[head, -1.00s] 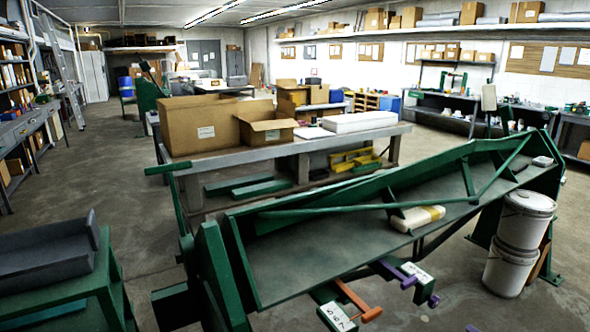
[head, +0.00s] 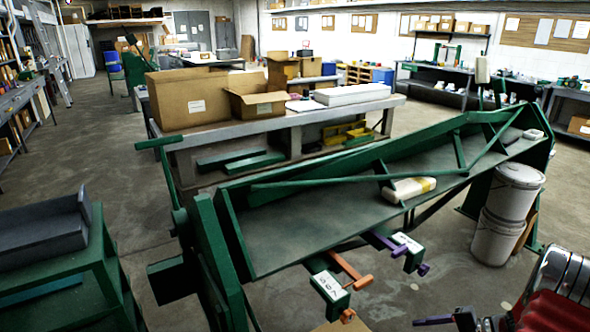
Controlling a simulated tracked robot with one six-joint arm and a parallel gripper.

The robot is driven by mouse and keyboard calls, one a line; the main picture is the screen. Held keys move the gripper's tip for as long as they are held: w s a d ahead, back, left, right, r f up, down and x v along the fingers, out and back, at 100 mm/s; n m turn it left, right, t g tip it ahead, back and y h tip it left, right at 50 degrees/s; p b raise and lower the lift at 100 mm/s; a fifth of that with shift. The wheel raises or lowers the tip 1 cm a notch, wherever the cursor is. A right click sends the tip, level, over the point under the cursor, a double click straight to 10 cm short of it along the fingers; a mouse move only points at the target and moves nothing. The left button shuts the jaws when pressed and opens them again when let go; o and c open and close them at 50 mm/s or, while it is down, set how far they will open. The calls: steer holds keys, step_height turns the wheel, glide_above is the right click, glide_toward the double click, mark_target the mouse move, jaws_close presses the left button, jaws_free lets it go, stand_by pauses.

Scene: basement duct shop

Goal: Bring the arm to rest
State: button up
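My gripper is not recognisable in the head view. A chrome and red rounded form (head: 555,292) fills the lower right corner and is cut off by the frame edge; it may be part of my arm, but I cannot be sure. Small dark, red and purple pieces show beside it at the bottom edge, too cut off to identify.
A long green sheet-metal brake (head: 330,220) spans the front, with a white and yellow package (head: 408,190) on its bed. Numbered green clamps (head: 328,287) stick out in front. White buckets (head: 505,213) are stacked at right. A green stand (head: 95,270) is at left. A workbench (head: 290,119) holds cardboard boxes.

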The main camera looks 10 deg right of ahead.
steer(key=s+a+r+n+h, duration=0.3)
steer(key=s+a+r+n, duration=0.1)
steer(key=a+r, duration=0.7)
steer(key=s+a+r+n+h, duration=0.2)
steer(key=s+a+r+n, duration=0.2)
steer(key=a+r, duration=0.7)
steer(key=s+a+r+n+g+h, duration=0.1)
steer(key=s+a+r+n+h, duration=0.2)
steer(key=a+r, duration=0.9)
steer(key=shift+s+a+n+h, duration=0.3)
steer(key=shift+s+a+n, duration=0.15)
steer(key=shift+s+n, duration=0.55)
